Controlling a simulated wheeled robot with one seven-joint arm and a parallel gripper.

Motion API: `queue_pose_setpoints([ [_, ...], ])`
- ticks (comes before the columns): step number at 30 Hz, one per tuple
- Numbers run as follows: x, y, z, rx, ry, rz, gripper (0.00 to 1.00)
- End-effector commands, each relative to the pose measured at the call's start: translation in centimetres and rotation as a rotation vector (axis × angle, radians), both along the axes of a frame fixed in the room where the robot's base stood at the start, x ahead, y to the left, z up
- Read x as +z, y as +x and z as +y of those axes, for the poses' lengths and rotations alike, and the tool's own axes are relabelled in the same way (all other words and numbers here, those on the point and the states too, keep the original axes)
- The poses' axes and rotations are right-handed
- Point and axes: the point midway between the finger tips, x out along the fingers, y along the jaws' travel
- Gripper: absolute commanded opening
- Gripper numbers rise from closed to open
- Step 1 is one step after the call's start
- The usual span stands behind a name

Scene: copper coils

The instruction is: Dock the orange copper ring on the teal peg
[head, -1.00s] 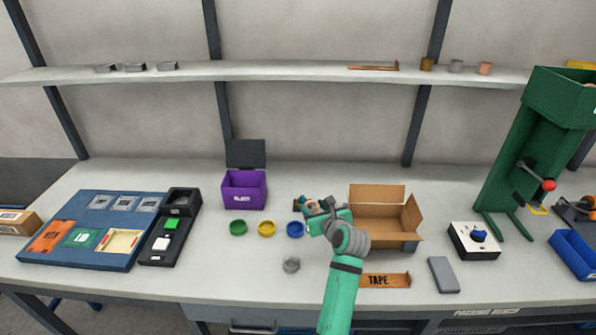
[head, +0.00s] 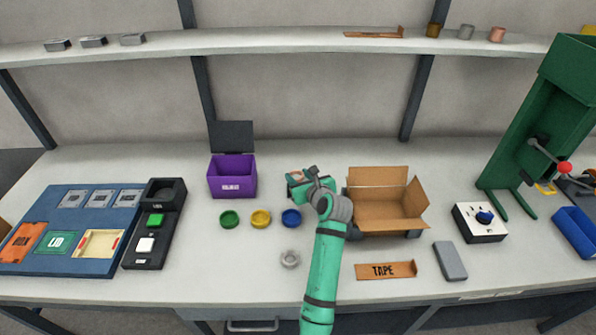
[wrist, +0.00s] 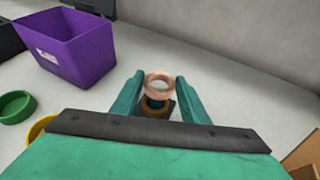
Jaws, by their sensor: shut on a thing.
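My gripper (wrist: 161,82) is shut on a pale orange copper ring (wrist: 160,76), which sits between its two teal fingers in the wrist view. Just below the ring in that picture are a darker brown-orange ring (wrist: 153,112) and a small dark base (wrist: 168,109). A blue-teal bit that may be the peg (wrist: 155,99) shows between the two rings. I cannot tell whether the held ring is around it or only above it. In the head view my gripper (head: 296,180) is over the bench, left of the cardboard box, and hides most of the peg area.
A purple bin (head: 232,180) stands left of my gripper. Green (head: 229,220), yellow (head: 260,219) and blue (head: 291,218) round dishes lie in front. The open cardboard box (head: 385,214) is close on the right. A grey ring-like part (head: 289,259) lies nearer the front edge.

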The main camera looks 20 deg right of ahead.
Motion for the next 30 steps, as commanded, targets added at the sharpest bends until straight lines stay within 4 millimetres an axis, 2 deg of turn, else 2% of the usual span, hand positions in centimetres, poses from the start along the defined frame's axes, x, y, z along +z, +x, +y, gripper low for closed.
queue_pose_setpoints([
  [10,-2.3,0.0,-0.1,-0.001,0.000,-0.001,0.13],
  [30,-2.5,0.0,0.1,0.000,0.000,-0.002,0.13],
])
